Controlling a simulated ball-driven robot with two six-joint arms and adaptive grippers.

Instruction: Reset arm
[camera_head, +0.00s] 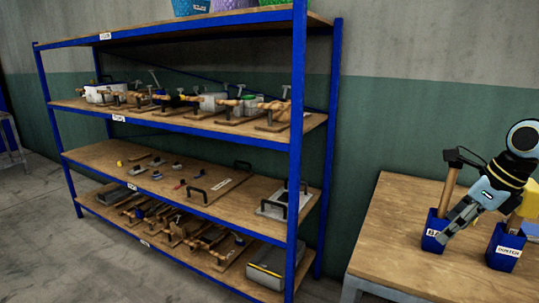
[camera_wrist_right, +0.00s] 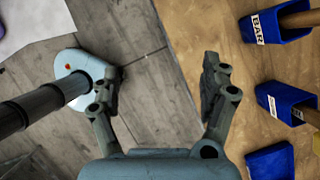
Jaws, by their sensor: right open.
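My right gripper (camera_head: 456,218) is in front of the right-hand wooden table in the head view, its fingers pointing down and left, overlapping a blue holder in the picture. In the right wrist view the gripper (camera_wrist_right: 162,72) has its two fingers wide apart, with nothing between them. Below it are grey floor tiles and the edge of the wooden table. My left gripper is not in the head view.
The wooden table (camera_head: 400,215) bears a blue holder labelled "BA..." (camera_head: 432,243) and one labelled "DUSTER" (camera_head: 502,262). The wrist view shows several blue holders at right. A blue-framed shelf (camera_head: 297,130) holds clamps and tools; floor shows between.

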